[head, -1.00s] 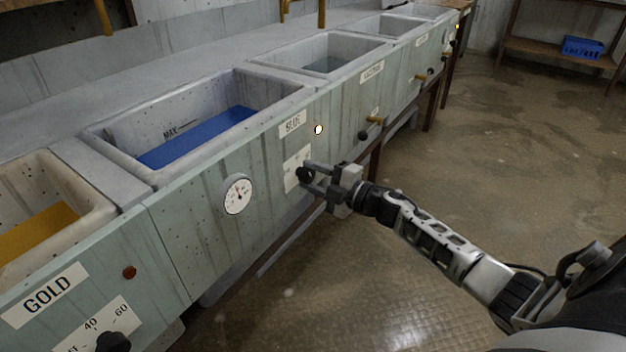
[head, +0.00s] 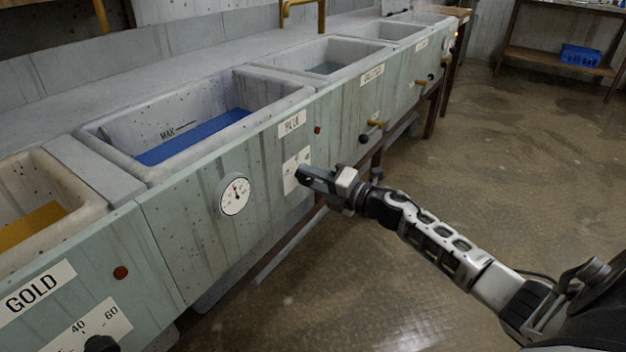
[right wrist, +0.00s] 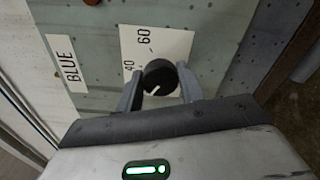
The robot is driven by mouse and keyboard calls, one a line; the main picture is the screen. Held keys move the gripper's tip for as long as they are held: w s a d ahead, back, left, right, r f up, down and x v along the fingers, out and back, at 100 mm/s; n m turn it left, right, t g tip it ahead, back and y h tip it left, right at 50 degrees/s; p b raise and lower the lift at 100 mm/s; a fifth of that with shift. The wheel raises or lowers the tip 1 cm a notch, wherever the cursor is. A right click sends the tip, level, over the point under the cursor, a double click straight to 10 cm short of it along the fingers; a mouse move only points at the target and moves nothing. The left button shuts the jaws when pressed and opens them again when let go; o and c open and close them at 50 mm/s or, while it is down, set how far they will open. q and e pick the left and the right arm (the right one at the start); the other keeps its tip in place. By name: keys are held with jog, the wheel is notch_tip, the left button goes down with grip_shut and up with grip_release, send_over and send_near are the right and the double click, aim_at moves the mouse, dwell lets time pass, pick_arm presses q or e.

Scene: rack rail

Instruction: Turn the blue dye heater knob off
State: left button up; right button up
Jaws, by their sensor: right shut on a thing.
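The blue dye heater knob (right wrist: 158,78) is black and round with a white pointer line. In the right wrist view it sits between the two fingers of my right gripper (head: 306,173), which is shut on it. The pointer aims to the lower left of that picture, beside and below the 40. The white scale plate (right wrist: 158,44) shows 40 and 60. The BLUE label (right wrist: 66,63) is beside it. In the head view the gripper hides most of the knob. The small lamp (head: 317,130) above the plate is dark red, unlit. My left gripper is out of view.
The blue vat (head: 100,132) has a round thermometer (head: 235,196) on its front panel. The gold vat's panel (head: 150,262) is at the left. Other vats with knobs and taps continue toward the back right. The floor at the right is clear.

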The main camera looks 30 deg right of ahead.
jog(key=shift+f, duration=0.1)
dwell(0.3)
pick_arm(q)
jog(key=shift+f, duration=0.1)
pick_arm(e)
jog(key=o, duration=1)
jog(key=shift+s, duration=0.1)
pick_arm(q)
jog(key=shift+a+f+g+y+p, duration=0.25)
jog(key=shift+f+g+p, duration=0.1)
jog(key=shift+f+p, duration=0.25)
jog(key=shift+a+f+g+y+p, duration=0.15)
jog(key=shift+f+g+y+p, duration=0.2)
jog(key=shift+p, duration=0.3)
pick_arm(e)
jog(key=shift+v, duration=7.9)
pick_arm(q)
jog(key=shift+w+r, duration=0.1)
